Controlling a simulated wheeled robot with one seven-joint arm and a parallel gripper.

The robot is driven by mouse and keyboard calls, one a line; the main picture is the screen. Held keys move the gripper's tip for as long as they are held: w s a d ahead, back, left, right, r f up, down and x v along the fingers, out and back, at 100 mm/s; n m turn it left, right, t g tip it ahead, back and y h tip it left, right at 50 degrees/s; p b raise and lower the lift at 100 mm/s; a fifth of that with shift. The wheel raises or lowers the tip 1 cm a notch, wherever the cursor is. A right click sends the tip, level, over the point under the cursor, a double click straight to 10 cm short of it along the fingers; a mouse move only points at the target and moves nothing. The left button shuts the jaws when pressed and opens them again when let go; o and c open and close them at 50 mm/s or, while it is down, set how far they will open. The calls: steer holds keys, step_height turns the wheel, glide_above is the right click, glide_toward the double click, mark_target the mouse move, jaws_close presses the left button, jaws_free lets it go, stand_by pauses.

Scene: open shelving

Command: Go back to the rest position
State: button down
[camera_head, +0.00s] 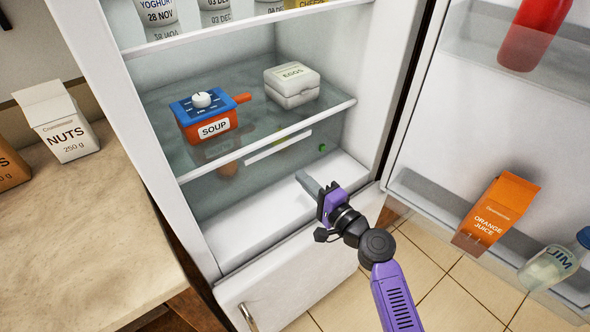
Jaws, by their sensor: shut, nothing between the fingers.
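My gripper (312,187) is at the end of my purple and black arm, in front of the lower part of the open fridge (358,147). Its grey fingers are together and hold nothing. They point up and left over the white bottom drawer area. I cannot tell whether the fingertips are inside the fridge or just in front of it.
On the middle glass shelf (253,140) are an orange soup pot (212,122) with a blue lid and an egg box (291,84). The open door at right holds orange juice (497,213) and a bottle (553,266). A counter at left bears a nuts carton (66,125).

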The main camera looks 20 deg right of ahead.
steer(key=shift+s+d, duration=0.15)
steer(key=shift+s, duration=0.25)
steer(key=shift+w+d+r+h, duration=0.1)
steer(key=shift+d+h, duration=0.4)
steer(key=s+d+r+n+h+p, duration=0.1)
steer(key=s+d+n+h, duration=0.15)
steer(key=s, duration=0.65)
steer(key=s+d+n+h, duration=0.2)
steer(key=s+n+h, duration=0.15)
steer(key=s, duration=0.55)
steer(key=s+a+r+n, duration=0.1)
steer(key=s+r+n, duration=0.1)
steer(key=s, duration=0.7)
steer(key=s+a+r+n+g+y+p, duration=0.1)
steer(key=s+a+r+n, duration=0.1)
steer(key=s, duration=0.7)
steer(key=s+a+r+n+g+p, duration=0.1)
steer(key=s+a+r+n, duration=0.1)
steer(key=s, duration=0.7)
steer(key=shift+s+r+n, duration=0.3)
steer(key=shift+r+n, duration=0.5)
steer(key=shift+n, duration=0.4)
